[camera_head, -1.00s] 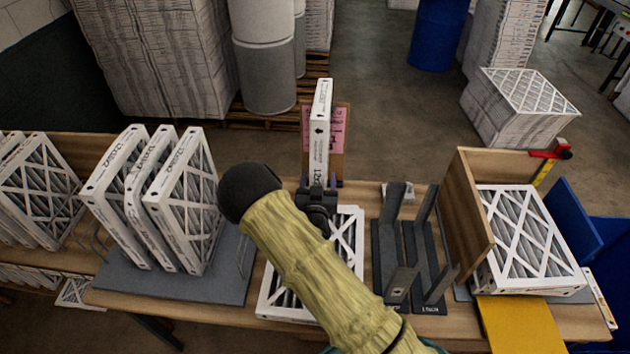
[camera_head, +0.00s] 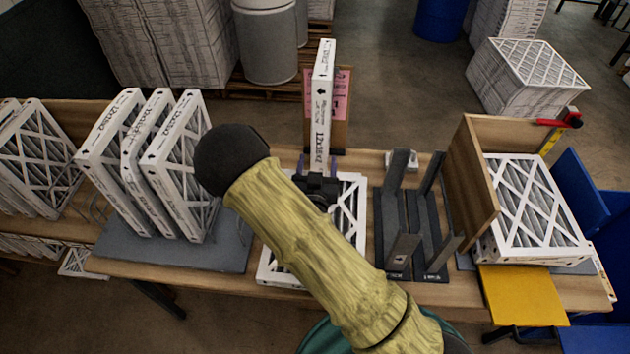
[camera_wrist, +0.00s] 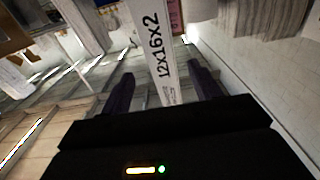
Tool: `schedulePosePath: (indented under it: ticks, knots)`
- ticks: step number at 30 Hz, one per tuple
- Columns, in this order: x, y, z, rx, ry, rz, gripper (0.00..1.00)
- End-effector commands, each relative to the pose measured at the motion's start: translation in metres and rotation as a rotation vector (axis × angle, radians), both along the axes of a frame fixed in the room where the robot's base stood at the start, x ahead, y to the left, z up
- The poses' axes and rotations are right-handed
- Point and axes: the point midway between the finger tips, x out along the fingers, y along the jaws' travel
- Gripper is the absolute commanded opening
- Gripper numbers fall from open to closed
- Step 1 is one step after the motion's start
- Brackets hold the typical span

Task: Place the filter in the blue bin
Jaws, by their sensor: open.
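A white-framed filter marked 12x16x2 (camera_head: 322,105) stands upright, edge-on, at the table's back. My gripper (camera_head: 317,187) is at its lower end, with my sleeved arm reaching in from the front. In the wrist view the filter's labelled edge (camera_wrist: 160,60) lies between the two fingers of my gripper (camera_wrist: 160,90), which are apart, with gaps visible on both sides. Blue panels of what looks like the blue bin (camera_head: 580,190) show at the far right, beside the table; its inside is mostly hidden.
Several filters (camera_head: 150,165) stand on a grey mat at left. Another filter (camera_head: 350,225) lies flat beneath my gripper. Dark upright brackets (camera_head: 400,225) stand right of it. A wooden divider (camera_head: 470,185) and stacked filters (camera_head: 530,210) come before the bin.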

Motion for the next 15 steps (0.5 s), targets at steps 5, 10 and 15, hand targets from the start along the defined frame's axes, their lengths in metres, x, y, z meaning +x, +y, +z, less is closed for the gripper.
schedulePosePath:
  ticks: [5, 10, 15]
  knots:
    - [-0.028, 0.001, -0.004, 0.0, 0.002, 0.0, 0.63]
    - [-0.037, 0.0, -0.001, 0.0, 0.001, -0.002, 0.63]
    - [-0.036, 0.0, 0.0, 0.0, 0.0, -0.002, 0.63]
